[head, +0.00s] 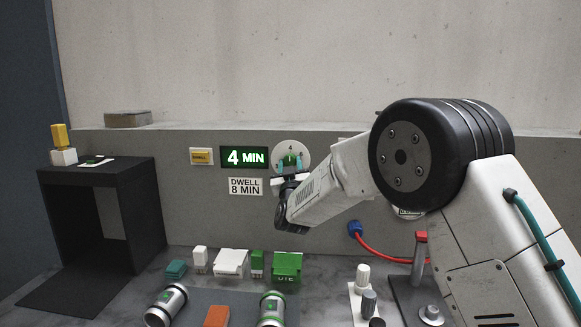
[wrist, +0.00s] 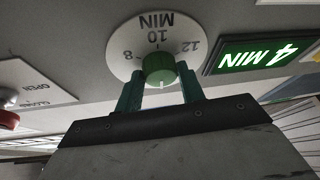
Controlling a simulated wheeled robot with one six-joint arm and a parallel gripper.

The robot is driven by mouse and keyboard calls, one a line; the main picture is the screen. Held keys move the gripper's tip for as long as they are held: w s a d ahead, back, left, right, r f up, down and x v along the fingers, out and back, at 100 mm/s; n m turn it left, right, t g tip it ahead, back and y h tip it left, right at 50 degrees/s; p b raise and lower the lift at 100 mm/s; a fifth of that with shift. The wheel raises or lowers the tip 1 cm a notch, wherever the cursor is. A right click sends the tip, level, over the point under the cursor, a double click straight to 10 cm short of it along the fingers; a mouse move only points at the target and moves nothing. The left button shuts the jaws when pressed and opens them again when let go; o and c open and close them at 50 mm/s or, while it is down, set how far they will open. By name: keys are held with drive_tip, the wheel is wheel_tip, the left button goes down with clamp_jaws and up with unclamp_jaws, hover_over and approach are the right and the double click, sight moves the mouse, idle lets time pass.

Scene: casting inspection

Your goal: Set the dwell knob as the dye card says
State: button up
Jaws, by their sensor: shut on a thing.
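The green dwell knob (head: 291,160) sits on a round white dial (head: 277,157) on the back wall. In the wrist view the knob (wrist: 158,69) is between the two green fingers of my gripper (wrist: 160,84), which is shut on it. The dial (wrist: 122,35) shows 8, 10, 12 and MIN upside down there. A white mark on the knob points down towards my gripper, away from the 10. In the head view a 4 shows at the dial's top. The lit display (head: 244,157) reads 4 MIN. A white card (head: 245,186) below it reads DWELL 8 MIN.
A yellow label (head: 202,156) is left of the display. A black open box (head: 95,180) stands at left. Green and white blocks and cylinders lie on the bench. A red hose (head: 385,256) runs below my arm. An OPEN/CLOSE plate (wrist: 30,82) shows in the wrist view.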

drive_tip(key=shift+a+m, duration=0.1)
drive_tip(key=shift+m, duration=0.2)
drive_tip(key=m+h, duration=0.2)
drive_tip(key=m, duration=0.2)
drive_tip(key=m+h, duration=0.3)
drive_tip(key=m, duration=0.1)
drive_tip(key=shift+a+f, duration=0.1)
drive_tip(key=shift+a, duration=0.1)
drive_tip(key=m+g+h, duration=0.1)
drive_tip(key=m+h, duration=0.1)
drive_tip(key=m, duration=0.2)
drive_tip(key=m+h, duration=0.2)
drive_tip(key=m, duration=0.3)
drive_tip(key=shift+a+g, duration=0.2)
drive_tip(key=shift+g, duration=0.2)
drive_tip(key=m, duration=0.2)
drive_tip(key=m+g+h, duration=0.1)
drive_tip(key=m, duration=0.1)
drive_tip(key=m+g, duration=0.1)
drive_tip(key=m, duration=0.1)
drive_tip(key=shift+a+r, duration=0.1)
drive_tip(key=shift+r, duration=0.15)
drive_tip(key=m+g, duration=0.1)
drive_tip(key=m, duration=0.2)
drive_tip(key=m+g, duration=0.1)
drive_tip(key=m, duration=0.2)
drive_tip(key=shift+r+g, duration=0.2)
drive_tip(key=shift+g, duration=0.2)
drive_tip(key=o, duration=1)
